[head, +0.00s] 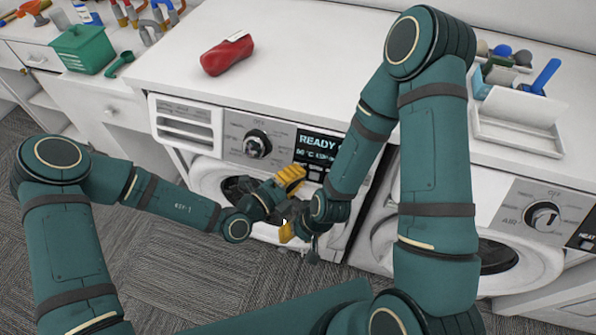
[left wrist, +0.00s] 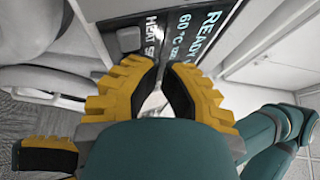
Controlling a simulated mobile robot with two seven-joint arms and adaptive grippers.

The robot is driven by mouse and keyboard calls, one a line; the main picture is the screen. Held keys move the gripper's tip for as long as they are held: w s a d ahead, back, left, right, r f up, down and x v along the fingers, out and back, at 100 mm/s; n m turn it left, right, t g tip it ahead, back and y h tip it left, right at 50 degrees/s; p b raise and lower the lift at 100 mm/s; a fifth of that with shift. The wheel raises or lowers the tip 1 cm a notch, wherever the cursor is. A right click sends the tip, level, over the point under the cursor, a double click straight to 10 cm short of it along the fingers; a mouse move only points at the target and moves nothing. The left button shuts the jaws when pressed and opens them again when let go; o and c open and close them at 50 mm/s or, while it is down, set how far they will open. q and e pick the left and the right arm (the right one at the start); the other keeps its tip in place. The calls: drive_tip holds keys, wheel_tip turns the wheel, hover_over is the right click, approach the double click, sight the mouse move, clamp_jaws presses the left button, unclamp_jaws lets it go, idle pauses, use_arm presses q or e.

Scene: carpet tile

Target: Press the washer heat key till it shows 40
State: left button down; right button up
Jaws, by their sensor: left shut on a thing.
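The left washer's display (head: 318,148) reads READY with a temperature line below it. In the left wrist view the display (left wrist: 192,45) shows 60 °C. A grey key (left wrist: 128,38) sits beside the HEAT lettering. My left gripper (head: 290,180) is in front of the panel, below the display. In the wrist view its yellow fingertips (left wrist: 160,68) are close together, just short of the key; whether they touch it I cannot tell. What they hold is hidden. My right gripper (head: 298,240) is lower, close by, partly hidden by its wrist; its opening cannot be made out.
A dial (head: 257,144) is left of the display. A red object (head: 227,54) lies on the white worktop (head: 310,60). A white tray (head: 517,118) with items stands at the right. A second machine with a dial (head: 541,216) is at right. A green basket (head: 84,50) is at left.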

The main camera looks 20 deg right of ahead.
use_arm(q)
drive_tip(key=shift+w+d, duration=0.1)
drive_tip(key=shift+w, duration=0.05)
idle(0.8)
drive_tip(key=shift+w+d+f, duration=0.1)
drive_tip(key=shift+f, duration=0.1)
drive_tip(key=shift+w+d+f+p, duration=0.15)
drive_tip(key=shift+w+d+p, duration=0.1)
drive_tip(key=shift+w+p, duration=0.1)
idle(0.7)
drive_tip(key=shift+s+a+r+p, duration=0.3)
drive_tip(key=shift+s+r+p, duration=0.1)
drive_tip(key=shift+p, duration=0.3)
drive_tip(key=shift+s+a, duration=0.15)
drive_tip(key=shift+s, duration=0.05)
drive_tip(key=shift+f, duration=0.1)
